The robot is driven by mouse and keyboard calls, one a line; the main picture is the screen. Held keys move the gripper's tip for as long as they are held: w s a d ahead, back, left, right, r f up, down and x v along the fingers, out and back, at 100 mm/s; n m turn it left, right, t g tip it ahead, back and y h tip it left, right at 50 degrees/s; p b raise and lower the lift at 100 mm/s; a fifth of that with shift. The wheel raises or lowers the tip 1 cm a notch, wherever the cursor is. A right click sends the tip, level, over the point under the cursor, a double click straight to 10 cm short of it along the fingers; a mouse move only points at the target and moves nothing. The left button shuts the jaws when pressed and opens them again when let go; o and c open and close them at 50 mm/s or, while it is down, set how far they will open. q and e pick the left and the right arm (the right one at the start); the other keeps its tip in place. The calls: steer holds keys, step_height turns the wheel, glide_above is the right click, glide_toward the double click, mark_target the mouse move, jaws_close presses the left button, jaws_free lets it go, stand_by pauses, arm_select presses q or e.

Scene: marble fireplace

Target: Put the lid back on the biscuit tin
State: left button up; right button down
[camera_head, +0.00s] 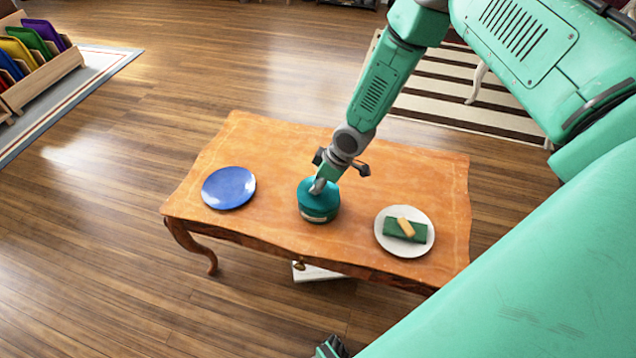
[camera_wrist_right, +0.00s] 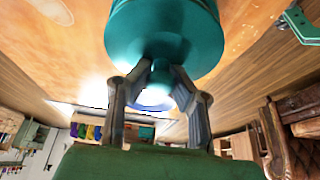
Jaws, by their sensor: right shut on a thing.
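The teal biscuit tin (camera_head: 320,215) stands upright near the middle of the wooden table. Its round teal lid (camera_head: 309,187) is on or just over the tin's top; I cannot tell whether a small gap is left. My right gripper (camera_head: 318,184) reaches down from above and is shut on the lid near its middle. In the right wrist view the gripper (camera_wrist_right: 157,80) has its fingers close together against the teal lid (camera_wrist_right: 190,57), with the tin's body (camera_wrist_right: 160,8) beyond it.
A blue plate (camera_head: 228,187) lies left of the tin on the wooden table (camera_head: 270,150). A white plate (camera_head: 391,245) with a green napkin (camera_head: 393,228) and a biscuit (camera_head: 406,227) lies right. The tabletop between them is clear. A rack (camera_head: 45,83) of coloured trays stands far left.

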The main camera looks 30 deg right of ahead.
steer(key=shift+a, duration=0.2)
stand_by(0.3)
steer(key=shift+d, duration=0.15)
steer(key=shift+d+f, duration=0.15)
steer(key=shift+d, duration=0.15)
steer(key=shift+a, duration=0.1)
steer(key=c, duration=0.9)
jaws_free()
steer(key=shift+r+p, duration=2.75)
steer(key=shift+r, duration=0.8)
